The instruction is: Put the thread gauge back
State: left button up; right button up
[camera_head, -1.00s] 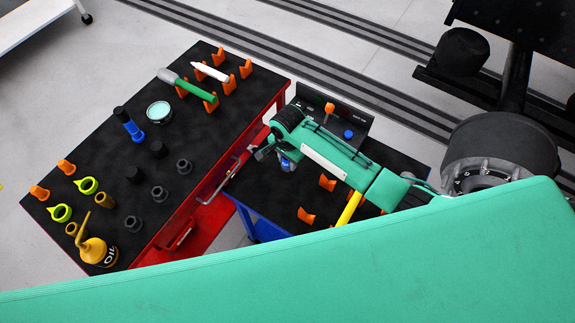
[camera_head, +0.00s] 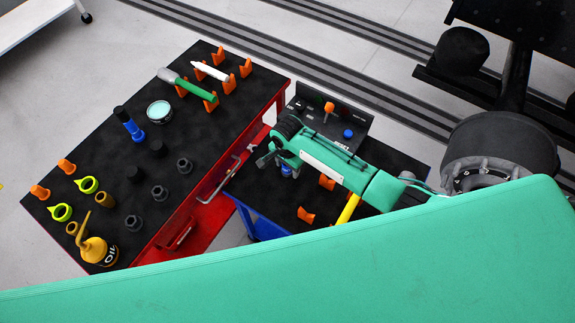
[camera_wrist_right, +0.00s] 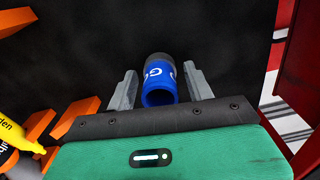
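The thread gauge (camera_wrist_right: 160,88), a blue cylinder with white "GO" lettering and a dark end, is between the fingers of my right gripper (camera_wrist_right: 160,88) in the right wrist view. Narrow gaps show on both sides, so the gripper looks open around it. In the head view a bit of the gauge's blue (camera_head: 287,171) shows below the right gripper (camera_head: 269,158), over the black top of the blue-framed cart (camera_head: 265,205). The wrist hides most of it. Whether the gauge touches the cart top is unclear. My left gripper is out of view.
Orange holders (camera_head: 306,215) and a yellow bar (camera_head: 348,208) are on the cart near my right arm. A control box (camera_head: 325,120) stands behind.

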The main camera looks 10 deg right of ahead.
notch_tip(320, 180, up, 12)
jog(key=shift+r+b, duration=0.15)
jog(key=shift+b, duration=0.2)
dwell(0.7)
